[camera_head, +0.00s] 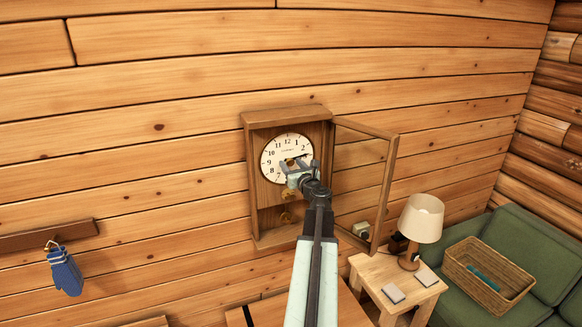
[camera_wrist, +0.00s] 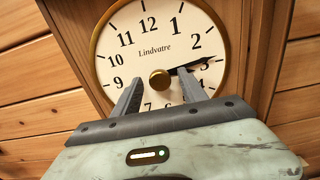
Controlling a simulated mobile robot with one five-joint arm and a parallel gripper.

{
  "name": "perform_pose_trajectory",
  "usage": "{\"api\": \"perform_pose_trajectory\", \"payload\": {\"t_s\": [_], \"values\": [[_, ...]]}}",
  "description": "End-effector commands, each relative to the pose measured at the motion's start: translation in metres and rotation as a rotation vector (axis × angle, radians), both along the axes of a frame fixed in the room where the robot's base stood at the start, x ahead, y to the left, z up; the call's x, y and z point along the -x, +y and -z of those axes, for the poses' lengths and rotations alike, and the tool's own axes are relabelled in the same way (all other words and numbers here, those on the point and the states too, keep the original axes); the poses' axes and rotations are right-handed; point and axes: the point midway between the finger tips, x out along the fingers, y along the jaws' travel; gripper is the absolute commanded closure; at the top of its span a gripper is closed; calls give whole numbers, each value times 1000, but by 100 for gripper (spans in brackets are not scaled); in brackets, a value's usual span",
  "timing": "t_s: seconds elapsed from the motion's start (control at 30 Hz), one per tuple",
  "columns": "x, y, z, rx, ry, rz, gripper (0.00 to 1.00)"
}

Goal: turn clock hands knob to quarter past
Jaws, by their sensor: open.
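A wooden wall clock (camera_head: 256,200) hangs with its glass door (camera_head: 362,175) swung open to the right. Its round white face (camera_head: 276,150) has a brass rim, and it also fills the top of the wrist view (camera_wrist: 130,58). A round brass knob (camera_wrist: 160,79) sits at the face's centre. A dark hand (camera_wrist: 198,65) points from the centre towards the 3, passing just above that numeral. My gripper (camera_wrist: 157,84) is open, with one finger on each side of the knob and slightly below it; I cannot tell whether they touch it. In the head view my gripper (camera_head: 294,166) covers the face's lower middle.
The open door stands close to the right of my arm. Below right are a small table (camera_head: 395,277) with a lamp (camera_head: 421,219), and a green sofa (camera_head: 525,245) with a basket (camera_head: 487,277). A blue mitt (camera_head: 65,272) hangs at left.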

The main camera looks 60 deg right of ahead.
Motion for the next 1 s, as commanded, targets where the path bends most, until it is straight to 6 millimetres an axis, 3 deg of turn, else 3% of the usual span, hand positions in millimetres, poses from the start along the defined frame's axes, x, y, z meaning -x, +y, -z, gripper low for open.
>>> {"api": "perform_pose_trajectory", "payload": {"t_s": [0.1,0.3,1.0], "values": [[1,1,0,0,0,0,50],[1,1,0,0,0,0,100],[1,1,0,0,1,-1,100]]}}
